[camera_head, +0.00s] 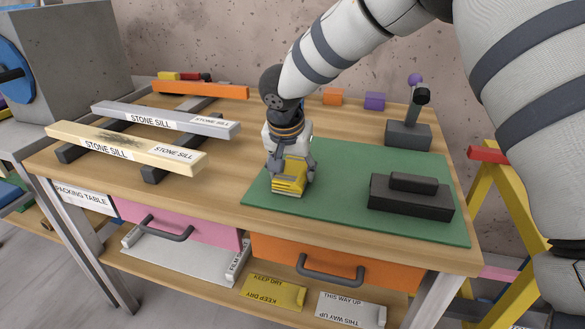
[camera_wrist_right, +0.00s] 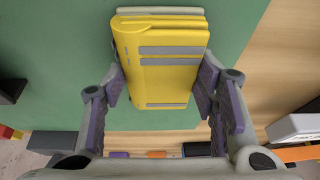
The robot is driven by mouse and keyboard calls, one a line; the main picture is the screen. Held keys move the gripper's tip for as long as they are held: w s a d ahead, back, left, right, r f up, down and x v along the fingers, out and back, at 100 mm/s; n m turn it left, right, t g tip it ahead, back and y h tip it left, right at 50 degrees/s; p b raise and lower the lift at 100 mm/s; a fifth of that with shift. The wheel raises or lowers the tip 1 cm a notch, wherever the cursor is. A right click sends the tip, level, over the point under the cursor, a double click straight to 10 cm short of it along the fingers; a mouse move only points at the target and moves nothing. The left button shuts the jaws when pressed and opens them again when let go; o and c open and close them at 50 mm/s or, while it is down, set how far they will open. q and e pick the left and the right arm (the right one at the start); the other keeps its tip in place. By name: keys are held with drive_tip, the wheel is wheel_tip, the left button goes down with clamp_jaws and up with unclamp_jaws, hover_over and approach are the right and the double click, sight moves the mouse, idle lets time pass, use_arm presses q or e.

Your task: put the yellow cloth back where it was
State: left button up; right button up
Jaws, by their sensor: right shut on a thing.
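The yellow cloth (camera_head: 289,184) is folded, with grey stripes. It is at the left part of the green mat (camera_head: 335,222) on the packing table; I cannot tell whether it touches the mat or is just above it. My right gripper (camera_head: 292,172) points down and is shut on the cloth. In the right wrist view the cloth (camera_wrist_right: 165,65) sits between the two fingers of the gripper (camera_wrist_right: 163,88), one on each side. My left gripper is in neither view.
A dark block with a handle (camera_head: 411,195) sits on the mat's right, and a dark stand with a purple knob (camera_head: 408,134) behind. Stone sills (camera_head: 125,148) lie on dark bars at the left. Small orange (camera_head: 333,97) and purple (camera_head: 374,101) blocks stand at the back.

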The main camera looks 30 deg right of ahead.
drive_tip(key=o, duration=1.5)
drive_tip(key=shift+f, duration=0.1)
drive_tip(key=shift+o, duration=0.2)
drive_tip(key=shift+r, duration=0.35)
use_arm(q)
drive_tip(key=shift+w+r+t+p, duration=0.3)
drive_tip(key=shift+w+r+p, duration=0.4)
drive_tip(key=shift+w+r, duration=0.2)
use_arm(e)
drive_tip(key=v, duration=1.1)
drive_tip(key=shift+r, duration=0.3)
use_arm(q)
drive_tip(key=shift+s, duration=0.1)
use_arm(e)
drive_tip(key=shift+s+a+f, duration=0.1)
